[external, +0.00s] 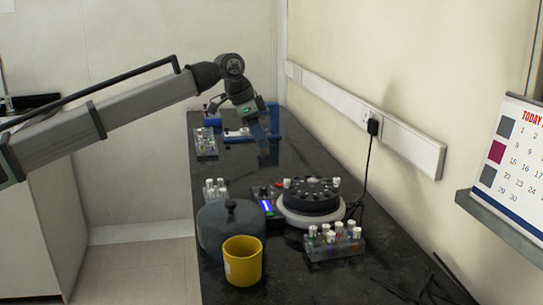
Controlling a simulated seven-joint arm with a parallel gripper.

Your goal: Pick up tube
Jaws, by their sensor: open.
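My gripper (264,143) hangs over the far part of the dark bench, pointing down, beside a blue frame-like object (274,118). Its jaws are open, small and hard to make out, and no tube shows between them. White-capped tubes stand in a clear rack (338,250) at the front right. More tubes stand in a rack at the middle left (215,190) and in a rack at the far left (206,146). A round dark rotor (311,195) on a white base holds tubes too. Which tube is meant cannot be told.
A yellow mug (243,262) and a grey lidded pot (215,228) stand at the front left. A small device with a blue display (267,207) sits beside the rotor. A black cable (367,170) runs from the wall socket. The bench middle (250,168) is clear.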

